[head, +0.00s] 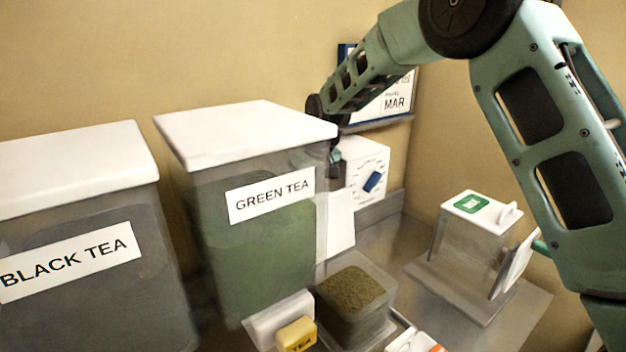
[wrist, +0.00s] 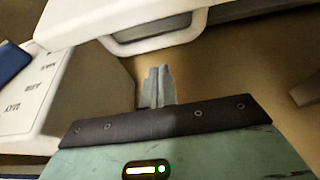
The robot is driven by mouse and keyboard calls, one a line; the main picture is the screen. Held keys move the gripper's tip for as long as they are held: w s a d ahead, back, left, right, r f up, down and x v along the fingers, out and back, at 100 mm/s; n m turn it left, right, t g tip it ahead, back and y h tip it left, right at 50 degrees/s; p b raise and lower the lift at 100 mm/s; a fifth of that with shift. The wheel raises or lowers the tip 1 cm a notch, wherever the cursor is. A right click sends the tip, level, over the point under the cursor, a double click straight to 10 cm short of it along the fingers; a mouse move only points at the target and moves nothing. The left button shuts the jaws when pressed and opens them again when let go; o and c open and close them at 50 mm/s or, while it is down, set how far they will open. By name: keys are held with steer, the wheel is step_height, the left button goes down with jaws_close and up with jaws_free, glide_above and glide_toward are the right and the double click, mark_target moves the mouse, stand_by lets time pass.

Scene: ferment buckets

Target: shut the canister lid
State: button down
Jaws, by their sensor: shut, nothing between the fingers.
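A clear canister (head: 352,300) filled with dark green grains stands on the counter, its top uncovered. A white upright panel (head: 338,225) stands behind it and looks like its raised lid, though the hinge is hidden. My gripper (head: 335,165) is up by the right edge of the GREEN TEA bucket, above the panel, partly hidden. In the wrist view my gripper (wrist: 157,85) has its fingers together and empty. A white slab with a loop (wrist: 150,35) is just beyond the fingertips; I cannot tell whether they touch.
The lidded GREEN TEA bucket (head: 250,250) and BLACK TEA bucket (head: 90,290) stand left. A smaller clear canister with a shut white lid (head: 480,210) stands right. A yellow TEA block (head: 297,335) is in front.

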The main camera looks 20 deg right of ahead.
steer(key=shift+s+d+f+p, duration=0.1)
steer(key=shift+s+d+p, duration=0.05)
steer(key=shift+s, duration=0.35)
steer(key=shift+s+d+p, duration=0.15)
steer(key=shift+s, duration=0.35)
steer(key=shift+s+b, duration=0.1)
steer(key=shift+b, duration=0.35)
